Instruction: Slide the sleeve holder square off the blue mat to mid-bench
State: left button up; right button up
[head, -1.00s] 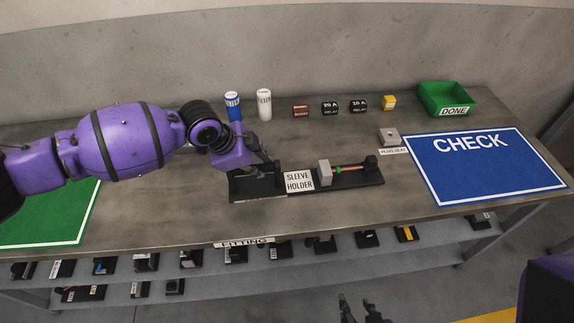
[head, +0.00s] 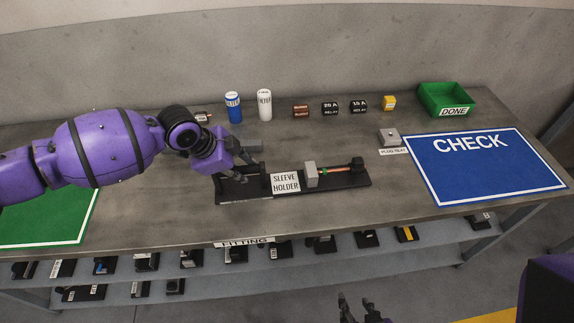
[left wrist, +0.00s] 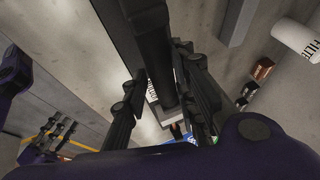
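The sleeve holder (head: 343,183) is a long black base with a white label (head: 285,183), a grey block and a thin orange rod. It lies on the bare bench, left of the blue CHECK mat (head: 480,185) and clear of it, roughly parallel to the front edge. My left gripper (head: 240,172) is at its left end. In the left wrist view, its fingers (left wrist: 163,95) straddle a black upright part of the holder (left wrist: 153,45); the exact contact is partly hidden. My right gripper (head: 360,311) hangs low in front of the bench, empty, fingers apart.
A green mat (head: 50,222) lies at the left. A blue can (head: 233,107), a white filter (head: 264,105), small boxes and a green DONE tray (head: 446,99) stand along the back. A grey block (head: 389,137) sits beside the blue mat. Bare bench surrounds the holder.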

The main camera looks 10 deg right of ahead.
pick_arm(q)
jog(key=shift+o, duration=1.1)
jog(key=shift+w+d+r, duration=0.1)
jog(key=shift+r, duration=0.15)
jog(key=shift+r, duration=0.35)
jog(key=v, duration=1.1)
jog(key=shift+a, duration=0.2)
